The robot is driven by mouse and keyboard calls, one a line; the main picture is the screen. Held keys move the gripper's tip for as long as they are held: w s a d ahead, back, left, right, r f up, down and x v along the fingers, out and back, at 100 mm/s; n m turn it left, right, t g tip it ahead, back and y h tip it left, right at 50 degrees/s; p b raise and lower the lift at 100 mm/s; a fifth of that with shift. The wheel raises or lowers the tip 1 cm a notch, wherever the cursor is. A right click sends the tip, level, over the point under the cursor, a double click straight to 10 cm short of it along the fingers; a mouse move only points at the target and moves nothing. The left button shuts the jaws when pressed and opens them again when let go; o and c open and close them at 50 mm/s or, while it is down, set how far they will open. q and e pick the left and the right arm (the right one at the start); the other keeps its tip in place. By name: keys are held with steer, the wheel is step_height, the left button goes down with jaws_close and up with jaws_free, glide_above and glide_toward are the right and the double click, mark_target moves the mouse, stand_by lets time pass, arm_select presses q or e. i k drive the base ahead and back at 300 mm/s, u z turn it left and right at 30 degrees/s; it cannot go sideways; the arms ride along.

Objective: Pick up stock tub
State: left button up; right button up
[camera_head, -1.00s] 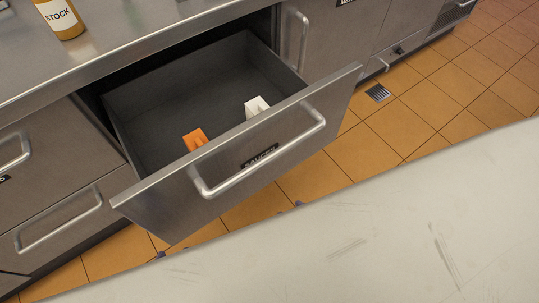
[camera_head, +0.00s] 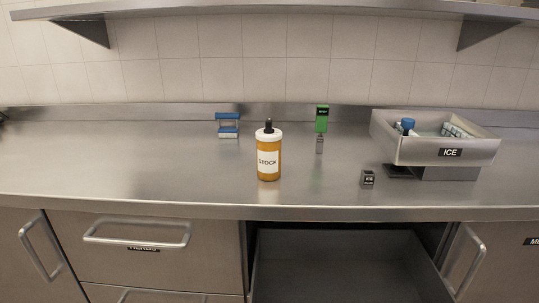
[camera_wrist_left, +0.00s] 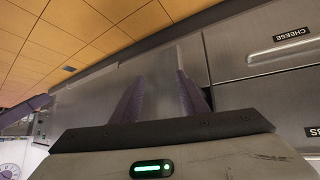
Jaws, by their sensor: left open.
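The stock tub (camera_head: 268,154) is an amber container with a white lid, a black top and a white STOCK label. It stands upright on the steel counter (camera_head: 150,175), near the middle of the head view. My left gripper (camera_wrist_left: 160,85) shows in the left wrist view, its two purple-grey fingers apart with nothing between them. Steel cabinet fronts, one labelled CHEESE, lie beyond it there. The tub does not show in the wrist view. Neither gripper shows in the head view.
An open drawer (camera_head: 340,265) juts out below the counter, right of the tub. An ICE bin (camera_head: 450,153) stands at the right. A green-topped item (camera_head: 322,119), a blue item (camera_head: 228,121) and a small dark block (camera_head: 367,178) stand around the tub. A shelf (camera_head: 280,7) hangs above.

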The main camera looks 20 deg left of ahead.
mark_target(268, 147)
steer(key=k, duration=0.5)
steer(key=u, duration=2)
steer(key=i, duration=1.7)
steer(key=z, duration=1.4)
